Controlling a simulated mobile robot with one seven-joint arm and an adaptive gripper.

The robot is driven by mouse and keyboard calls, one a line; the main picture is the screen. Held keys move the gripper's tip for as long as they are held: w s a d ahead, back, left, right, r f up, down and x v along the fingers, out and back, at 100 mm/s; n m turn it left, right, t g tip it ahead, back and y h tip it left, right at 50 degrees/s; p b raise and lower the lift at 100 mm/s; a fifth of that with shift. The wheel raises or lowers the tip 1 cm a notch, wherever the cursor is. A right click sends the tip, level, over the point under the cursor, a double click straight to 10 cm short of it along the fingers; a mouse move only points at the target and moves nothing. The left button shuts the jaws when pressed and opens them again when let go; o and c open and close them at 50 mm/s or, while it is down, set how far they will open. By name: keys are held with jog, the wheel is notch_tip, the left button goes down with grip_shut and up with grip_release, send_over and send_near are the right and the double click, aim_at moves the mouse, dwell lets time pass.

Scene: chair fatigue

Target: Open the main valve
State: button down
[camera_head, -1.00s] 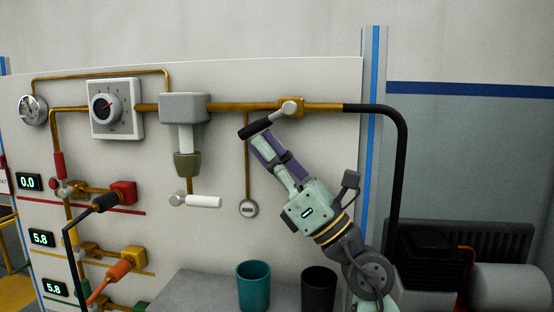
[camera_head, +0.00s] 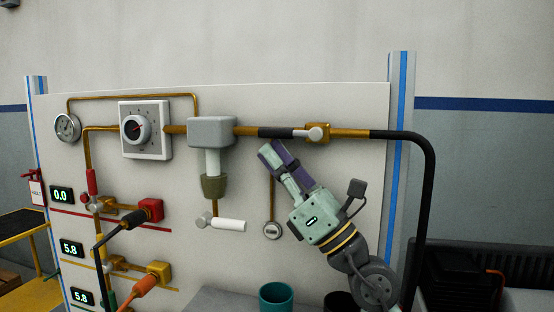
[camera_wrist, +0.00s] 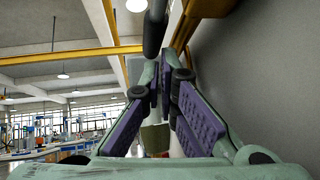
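The valve with a black-sleeved lever handle (camera_head: 277,132) sits on the brass pipe at the upper right of the panel. Its handle lies level, in line with the pipe, pointing left from the brass valve body (camera_head: 318,132). My gripper (camera_head: 271,147) is just below the handle, its purple-padded fingers pointing up and left. In the wrist view the dark handle (camera_wrist: 154,32) shows just past the fingertips (camera_wrist: 160,75). The fingers look parted, with nothing visible between the pads. Whether a fingertip touches the handle, I cannot tell.
A white lever (camera_head: 228,225) hangs below the grey box (camera_head: 212,131) to the left. A dial (camera_head: 136,128), a round gauge (camera_head: 67,127) and red (camera_head: 150,208) and yellow (camera_head: 158,272) valve blocks are farther left. A teal cup (camera_head: 277,297) stands below.

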jog(key=shift+s+r, duration=0.15)
jog(key=shift+s, duration=0.05)
jog(key=v, duration=1.2)
jog(key=shift+w+a, duration=0.1)
